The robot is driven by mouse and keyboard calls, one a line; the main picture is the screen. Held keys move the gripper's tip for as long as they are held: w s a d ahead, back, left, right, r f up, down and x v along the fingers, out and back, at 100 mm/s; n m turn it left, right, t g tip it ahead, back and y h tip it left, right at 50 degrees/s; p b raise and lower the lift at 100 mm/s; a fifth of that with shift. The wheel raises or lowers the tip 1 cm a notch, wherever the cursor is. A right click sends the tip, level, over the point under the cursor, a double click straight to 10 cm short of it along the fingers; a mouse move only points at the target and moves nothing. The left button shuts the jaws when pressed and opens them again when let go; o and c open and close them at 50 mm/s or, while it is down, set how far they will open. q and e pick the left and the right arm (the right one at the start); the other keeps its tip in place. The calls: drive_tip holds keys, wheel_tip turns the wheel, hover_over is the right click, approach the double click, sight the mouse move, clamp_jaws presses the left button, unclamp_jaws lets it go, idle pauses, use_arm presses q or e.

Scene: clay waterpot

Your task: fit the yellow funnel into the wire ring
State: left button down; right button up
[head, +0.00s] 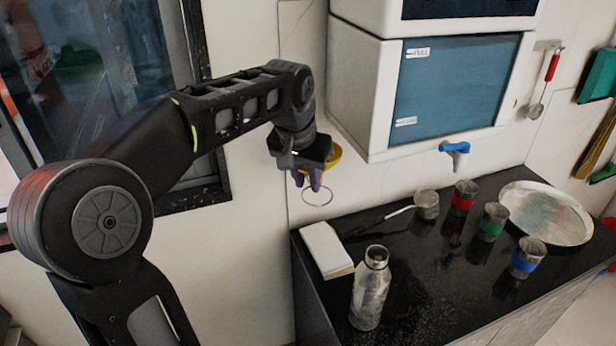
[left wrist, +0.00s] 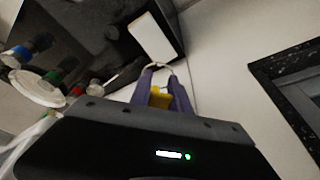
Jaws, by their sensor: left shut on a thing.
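The yellow funnel (head: 334,155) is held in my left gripper (head: 308,180), close to the wall. Most of the funnel is hidden behind the gripper in the head view; a yellow part of it (left wrist: 159,97) shows between the purple fingers (left wrist: 160,84) in the left wrist view. The wire ring (head: 317,204) sticks out from the wall just below the fingertips, and part of it (left wrist: 156,65) shows past the fingertips in the left wrist view. I cannot tell whether the funnel touches the ring. My right gripper is not in view.
A black counter (head: 420,290) holds a white block (head: 325,249), a metal bottle (head: 370,288), several metal cups with coloured bands such as the red one (head: 464,196), and a round tray (head: 547,213). A blue-fronted wall dispenser (head: 455,90) with a tap (head: 455,150) hangs above.

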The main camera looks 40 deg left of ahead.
use_arm(q)
wheel_tip(320, 180, down, 8)
drive_tip(key=b, duration=0.5)
drive_tip(key=shift+b, duration=0.3)
idle(0.3)
drive_tip(key=c, duration=1.1)
unclamp_jaws()
drive_tip(key=shift+c, duration=0.2)
drive_tip(key=v, duration=0.8)
